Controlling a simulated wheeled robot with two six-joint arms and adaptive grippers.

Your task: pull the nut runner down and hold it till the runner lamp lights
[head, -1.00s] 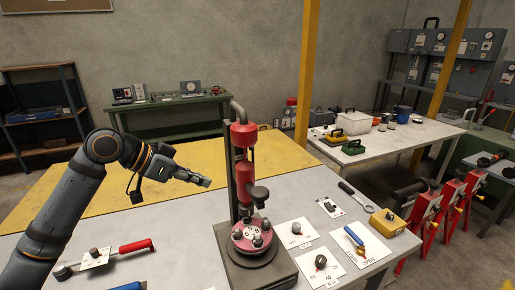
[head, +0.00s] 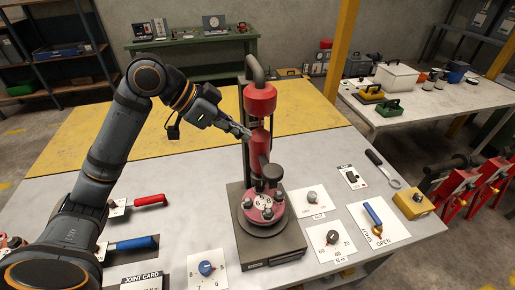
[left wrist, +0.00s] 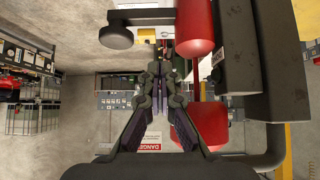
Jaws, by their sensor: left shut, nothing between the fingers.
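The red nut runner (head: 259,142) hangs upright on a dark stand (head: 247,165), with a red upper housing (head: 260,98) and a dark handle with a knob (head: 272,172) at its lower front. Below it a pinkish-red flanged spool (head: 262,207) sits on the dark base. My left gripper (head: 247,134) is shut and empty, its tips close to the left side of the runner; I cannot tell whether they touch. In the left wrist view the shut fingers (left wrist: 161,72) lie beside the red runner body (left wrist: 195,28). I cannot make out a lit lamp. My right gripper is not in view.
Label cards with knobs (head: 332,239) and a blue lever (head: 372,214) lie right of the stand. A red-handled lever (head: 150,200) and a blue-handled one (head: 134,243) lie to the left.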

